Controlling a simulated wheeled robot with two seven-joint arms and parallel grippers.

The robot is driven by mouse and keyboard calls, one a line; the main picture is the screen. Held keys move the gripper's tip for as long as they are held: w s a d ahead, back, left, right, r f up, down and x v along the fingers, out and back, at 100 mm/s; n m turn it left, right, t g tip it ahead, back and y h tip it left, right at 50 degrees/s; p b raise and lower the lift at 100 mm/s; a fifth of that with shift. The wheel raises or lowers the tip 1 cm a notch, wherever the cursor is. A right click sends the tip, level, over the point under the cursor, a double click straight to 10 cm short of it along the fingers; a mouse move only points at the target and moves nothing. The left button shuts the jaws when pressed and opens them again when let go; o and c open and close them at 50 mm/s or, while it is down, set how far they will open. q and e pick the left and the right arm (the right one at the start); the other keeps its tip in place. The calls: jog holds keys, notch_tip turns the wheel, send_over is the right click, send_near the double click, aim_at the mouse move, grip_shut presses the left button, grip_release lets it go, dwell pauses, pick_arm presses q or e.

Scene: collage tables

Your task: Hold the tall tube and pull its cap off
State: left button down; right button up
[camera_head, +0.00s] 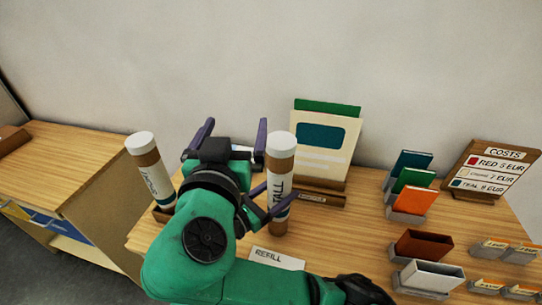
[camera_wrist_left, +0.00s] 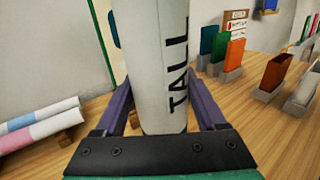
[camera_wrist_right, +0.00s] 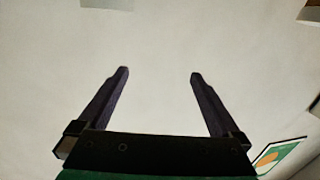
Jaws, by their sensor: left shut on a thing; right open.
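The tall tube (camera_head: 280,185) stands upright in the head view, with a brown band, a white label reading TALL and a white cap (camera_head: 282,142) on top. My left gripper (camera_head: 272,203) is shut on its lower body. In the left wrist view the tube (camera_wrist_left: 155,60) lies between both fingers; its cap is out of that view. I cannot tell whether its base touches the table. My right gripper (camera_head: 235,125) is open and empty, left of the tube's cap and apart from it. In the right wrist view its fingers (camera_wrist_right: 158,72) face bare wall.
A second white-capped tube (camera_head: 148,170) leans in a wooden holder at the left. A card stand (camera_head: 318,150) stands behind the tall tube. Coloured card holders and a costs sign (camera_head: 495,165) fill the right. A REFILL label (camera_head: 277,259) lies in front.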

aim_at(284, 132)
jog(key=s+d+f+m+g+h, duration=0.2)
jog(key=d+f+g, duration=0.1)
jog(key=d+f, duration=0.25)
jog(key=x, duration=0.8)
jog(key=d+r+x, duration=0.1)
jog(key=x, duration=0.3)
jog(key=shift+w+f, duration=0.1)
jog(key=c, duration=1.4)
jog(key=shift+r, duration=1.15)
